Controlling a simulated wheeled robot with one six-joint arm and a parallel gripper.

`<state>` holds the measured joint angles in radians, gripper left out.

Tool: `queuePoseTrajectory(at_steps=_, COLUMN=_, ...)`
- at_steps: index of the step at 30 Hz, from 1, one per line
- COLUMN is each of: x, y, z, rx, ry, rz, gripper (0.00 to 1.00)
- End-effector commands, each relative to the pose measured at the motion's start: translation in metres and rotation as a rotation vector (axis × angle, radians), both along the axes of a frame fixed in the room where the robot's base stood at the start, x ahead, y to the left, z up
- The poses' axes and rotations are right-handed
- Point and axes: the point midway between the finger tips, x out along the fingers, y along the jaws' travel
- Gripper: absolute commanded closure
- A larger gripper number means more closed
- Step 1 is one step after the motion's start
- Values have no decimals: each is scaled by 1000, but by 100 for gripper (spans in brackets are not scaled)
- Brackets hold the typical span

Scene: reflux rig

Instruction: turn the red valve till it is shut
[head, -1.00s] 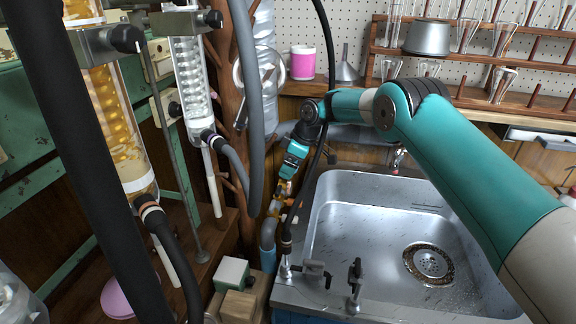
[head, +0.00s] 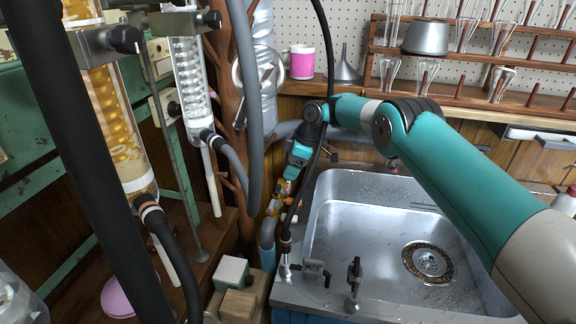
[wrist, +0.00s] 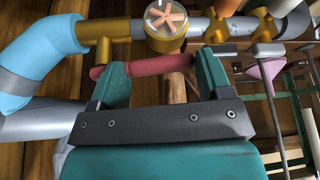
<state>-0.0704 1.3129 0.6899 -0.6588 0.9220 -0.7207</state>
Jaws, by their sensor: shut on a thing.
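The bar's left end sticks out past the left finger. In the head view my gripper (head: 284,186) points down at the brass pipework (head: 273,208) left of the sink. There the handle is too small and covered to make out clearly.
A light-blue elbow pipe (wrist: 42,50) joins the brass pipe. The steel sink (head: 370,270) is right of my gripper. Grey and black hoses (head: 247,130) hang close by. Glass condensers (head: 188,85) stand at the left.

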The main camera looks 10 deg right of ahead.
Motion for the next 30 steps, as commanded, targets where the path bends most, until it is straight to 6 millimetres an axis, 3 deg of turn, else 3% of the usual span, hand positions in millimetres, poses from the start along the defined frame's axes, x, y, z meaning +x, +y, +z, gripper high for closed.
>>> queuePoseTrajectory(at_steps=17, x=0, y=-7, z=1, rx=-1, ry=-7, rz=96, gripper=71)
queuePoseTrajectory(at_steps=18, x=0, y=-7, z=1, rx=-1, ry=-7, rz=96, gripper=19)
queuePoseTrajectory(at_steps=26, x=0, y=-7, z=1, rx=-2, ry=-6, rz=95, gripper=17)
queuePoseTrajectory(at_steps=30, x=0, y=-10, z=12, rx=-1, ry=-8, rz=94, gripper=17)
